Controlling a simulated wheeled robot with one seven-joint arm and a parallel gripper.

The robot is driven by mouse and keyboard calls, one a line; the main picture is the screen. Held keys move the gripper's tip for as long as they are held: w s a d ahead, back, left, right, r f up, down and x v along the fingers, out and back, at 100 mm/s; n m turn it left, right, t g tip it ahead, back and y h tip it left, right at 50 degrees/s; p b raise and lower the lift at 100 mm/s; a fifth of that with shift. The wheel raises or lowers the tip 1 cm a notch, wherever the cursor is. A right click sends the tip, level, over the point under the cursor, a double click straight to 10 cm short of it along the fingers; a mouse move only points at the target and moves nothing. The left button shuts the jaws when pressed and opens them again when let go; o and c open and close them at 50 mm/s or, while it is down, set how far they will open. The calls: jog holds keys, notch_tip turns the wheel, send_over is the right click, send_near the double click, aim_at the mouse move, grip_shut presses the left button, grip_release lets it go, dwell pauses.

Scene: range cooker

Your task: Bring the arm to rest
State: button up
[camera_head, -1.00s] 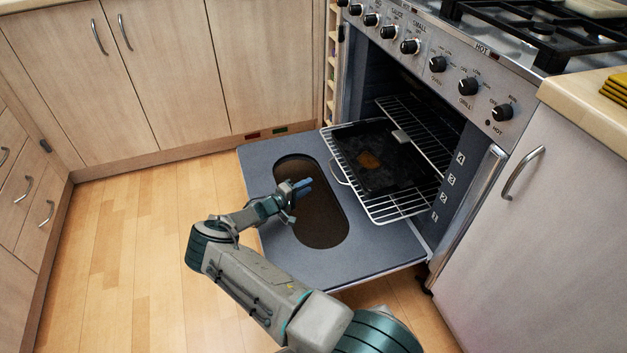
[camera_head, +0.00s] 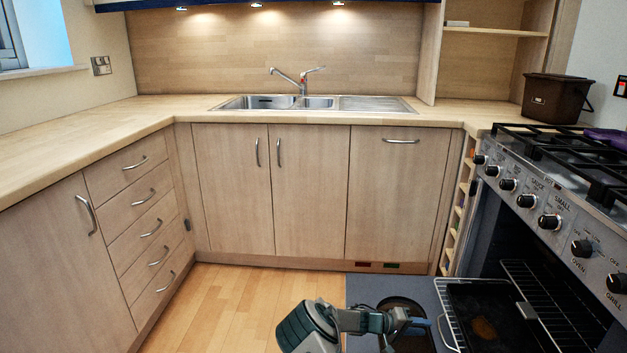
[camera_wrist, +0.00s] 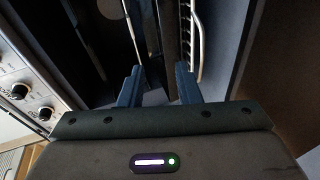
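My gripper (camera_head: 418,323) is in front of the oven, above the lowered oven door (camera_head: 372,288), at the bottom of the head view. In the wrist view its two blue fingers (camera_wrist: 158,84) stand apart with nothing seen between them. My arm is bent, and its lower part is cut off by the head view's bottom edge. The oven's inside and wire racks show ahead of the fingers in the wrist view.
A dark baking tray (camera_head: 482,318) with a brown patch sits on a pulled-out wire rack (camera_head: 446,318), right of my gripper. Cooker knobs (camera_head: 549,221) line the right. Cupboards and drawers (camera_head: 139,196) stand behind and left. Wooden floor (camera_head: 235,300) is clear at left.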

jog(key=s+a+r+m+g+y+p, duration=0.1)
jog(key=s+a+r+y+p, duration=0.35)
jog(key=r, duration=0.85)
jog(key=s+a+r+m+y+p, duration=0.1)
jog(key=s+r+y+p, duration=0.2)
jog(key=s+r+p, duration=0.65)
jog(key=s+a+r+m+g+y+p, duration=0.1)
jog(key=s+a+r+y+p, duration=0.2)
jog(key=r, duration=1.2)
jog(key=s+a+r+n+t+y+p, duration=0.1)
jog(key=s+a+r+p, duration=0.3)
jog(key=s+r, duration=0.5)
jog(key=s+a+r+n+t+y+p, duration=0.2)
jog(key=s+a+r+p, duration=0.3)
jog(key=s+r, duration=0.4)
notch_tip(320, 180, up, 4)
jog(key=shift+s+a+f+t+y+p, duration=0.2)
jog(key=shift+s+a+t+y+p, duration=0.15)
jog(key=shift+y, duration=0.4)
jog(key=shift+d, duration=0.2)
